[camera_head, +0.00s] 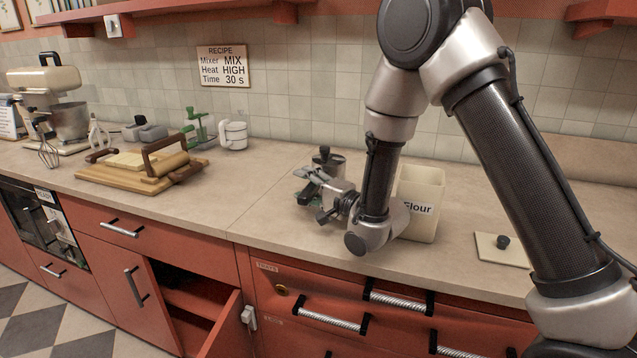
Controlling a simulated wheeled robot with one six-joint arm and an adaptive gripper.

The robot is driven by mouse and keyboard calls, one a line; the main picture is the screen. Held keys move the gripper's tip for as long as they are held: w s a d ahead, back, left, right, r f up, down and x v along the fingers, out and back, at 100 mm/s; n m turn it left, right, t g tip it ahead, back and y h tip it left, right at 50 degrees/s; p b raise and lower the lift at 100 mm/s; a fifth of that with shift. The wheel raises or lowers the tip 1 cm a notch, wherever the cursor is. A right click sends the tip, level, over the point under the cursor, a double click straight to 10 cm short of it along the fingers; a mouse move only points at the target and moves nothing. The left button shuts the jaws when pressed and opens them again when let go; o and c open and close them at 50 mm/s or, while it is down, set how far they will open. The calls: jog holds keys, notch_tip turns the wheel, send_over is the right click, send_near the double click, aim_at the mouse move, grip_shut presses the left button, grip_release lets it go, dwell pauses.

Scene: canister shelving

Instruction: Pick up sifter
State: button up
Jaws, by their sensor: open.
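My gripper (314,186) is open over the counter, near its middle, with its fingers pointing left and away. A grey metal cylinder with a dark knob (329,158) stands right behind the fingers. Its lower part is hidden by my gripper, and I cannot tell whether they touch. It may be the sifter, but the view does not settle this. A white cup-shaped vessel with a side handle (235,135) stands farther back left, near the wall, apart from my gripper.
An open flour container (425,201) stands just right of my wrist. A flat lid with a dark knob (502,249) lies farther right. A wooden board (100,177) with a rolling pin and a stand mixer (70,120) are at left. A cabinet door (222,327) hangs open below.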

jog(key=shift+r, duration=0.1)
grip_shut()
dwell(0.3)
